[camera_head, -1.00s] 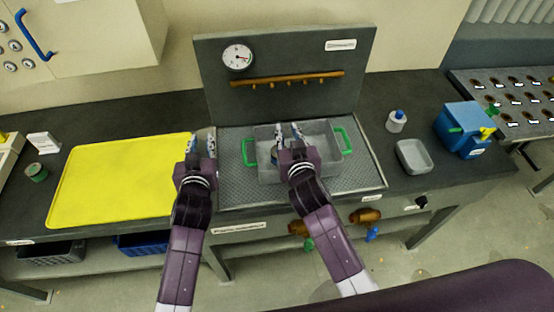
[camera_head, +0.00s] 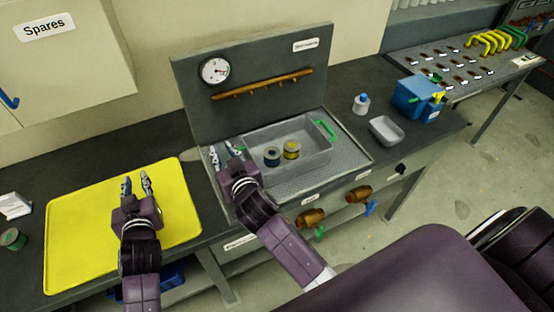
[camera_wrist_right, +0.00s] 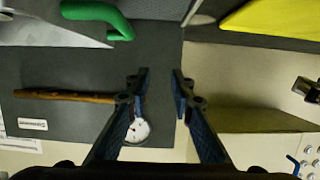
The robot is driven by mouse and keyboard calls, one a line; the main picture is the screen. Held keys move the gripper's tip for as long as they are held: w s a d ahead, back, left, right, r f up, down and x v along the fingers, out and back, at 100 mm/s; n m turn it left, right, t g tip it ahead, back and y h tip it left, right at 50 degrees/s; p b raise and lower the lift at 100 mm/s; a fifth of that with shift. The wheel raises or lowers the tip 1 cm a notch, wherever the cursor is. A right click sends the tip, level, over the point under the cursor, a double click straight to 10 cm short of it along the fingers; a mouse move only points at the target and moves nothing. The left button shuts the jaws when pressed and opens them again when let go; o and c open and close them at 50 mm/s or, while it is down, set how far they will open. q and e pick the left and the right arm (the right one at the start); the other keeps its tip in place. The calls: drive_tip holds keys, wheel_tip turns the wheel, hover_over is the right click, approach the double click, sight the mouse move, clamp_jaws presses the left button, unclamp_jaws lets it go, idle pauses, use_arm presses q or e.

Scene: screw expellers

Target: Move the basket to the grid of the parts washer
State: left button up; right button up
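The basket (camera_head: 315,161) is a grey, see-through bin with green handles. It sits on the mesh grid (camera_head: 345,153) of the parts washer (camera_head: 262,75), with a blue-ringed can (camera_head: 271,156) and a yellow-ringed can (camera_head: 291,148) inside. My right gripper (camera_head: 227,150) is open and empty at the basket's left end, and its arm hides most of that end's handle. In the right wrist view a green handle (camera_wrist_right: 108,16) lies beside the open fingers (camera_wrist_right: 160,78), apart from them. My left gripper (camera_head: 136,181) is open and empty above the yellow mat.
The yellow mat (camera_head: 80,225) covers the bench at left. The washer's back panel carries a gauge (camera_head: 215,71) and a brown rail (camera_head: 262,84). At right stand a white bottle (camera_head: 361,104), a grey tray (camera_head: 387,131) and a blue bin (camera_head: 415,97). Dark bench top lies bare between them.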

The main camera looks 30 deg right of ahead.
use_arm(q)
drive_tip(key=shift+d, duration=0.35)
use_arm(e)
drive_tip(key=d+v, duration=0.1)
drive_tip(key=v, duration=1)
drive_tip(key=shift+s+d, duration=0.15)
drive_tip(key=shift+s, duration=0.15)
